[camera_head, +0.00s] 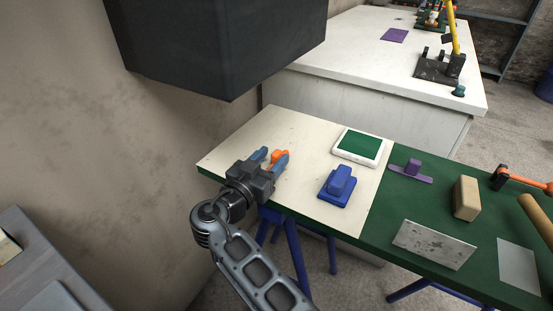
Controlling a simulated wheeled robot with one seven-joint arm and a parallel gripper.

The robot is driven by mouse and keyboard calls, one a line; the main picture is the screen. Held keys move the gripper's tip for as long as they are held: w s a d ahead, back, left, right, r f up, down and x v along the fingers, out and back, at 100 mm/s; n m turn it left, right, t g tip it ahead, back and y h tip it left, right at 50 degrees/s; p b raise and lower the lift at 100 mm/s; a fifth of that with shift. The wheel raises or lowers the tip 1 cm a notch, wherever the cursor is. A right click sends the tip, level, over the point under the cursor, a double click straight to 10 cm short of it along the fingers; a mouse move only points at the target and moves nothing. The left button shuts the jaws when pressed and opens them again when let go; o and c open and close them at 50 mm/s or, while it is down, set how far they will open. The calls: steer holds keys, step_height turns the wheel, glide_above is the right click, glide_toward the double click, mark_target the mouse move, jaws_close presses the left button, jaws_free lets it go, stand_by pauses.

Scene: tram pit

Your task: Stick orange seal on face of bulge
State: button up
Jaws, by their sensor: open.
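A small orange object (277,156), likely the orange seal, sits at the left end of the pale part of the table. My gripper (272,158) is open at that end, with its two blue fingers on either side of the orange object. Part of the orange object is hidden by my gripper, and I cannot tell whether the fingers touch it. I cannot pick out the bulge for certain; a large dark box-like body (215,45) hangs at the upper left, above and behind my gripper.
The table's pale top (285,198) holds a blue stamp-like block (338,184) and a white-framed green pad (359,146). On its green half (400,205) lie a purple handled piece (411,169), a tan block (466,198) and metal plates (433,244). A white bench (385,65) stands behind.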

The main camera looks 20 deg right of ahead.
steer(key=shift+w+d, duration=0.15)
steer(key=shift+d, duration=0.1)
steer(key=shift+c, duration=0.4)
jaws_close()
